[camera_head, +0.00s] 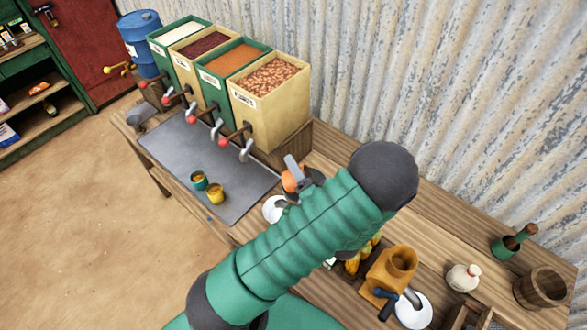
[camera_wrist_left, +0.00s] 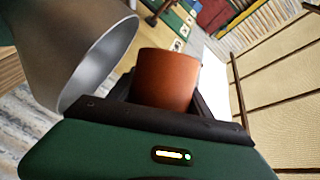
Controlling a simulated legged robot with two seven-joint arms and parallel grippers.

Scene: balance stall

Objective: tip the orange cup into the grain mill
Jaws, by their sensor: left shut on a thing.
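The orange cup (camera_wrist_left: 167,78) is between the dark fingers of my left gripper (camera_wrist_left: 165,105) in the left wrist view, shut on it. In the head view the cup (camera_head: 289,184) shows as a small orange patch by my left gripper (camera_head: 298,176), partly hidden. A grey metal funnel mouth (camera_wrist_left: 100,62) opens close to the left of the cup in the wrist view; it looks like the grain mill's hopper, but my forearm hides most of that spot in the head view. The cup's contents are hidden. My right gripper is not in view.
Several grain bins (camera_head: 272,88) with taps stand at the back left. An ochre device (camera_head: 392,272), a white jar (camera_head: 463,277) and a wooden bucket (camera_head: 541,288) are at the right.

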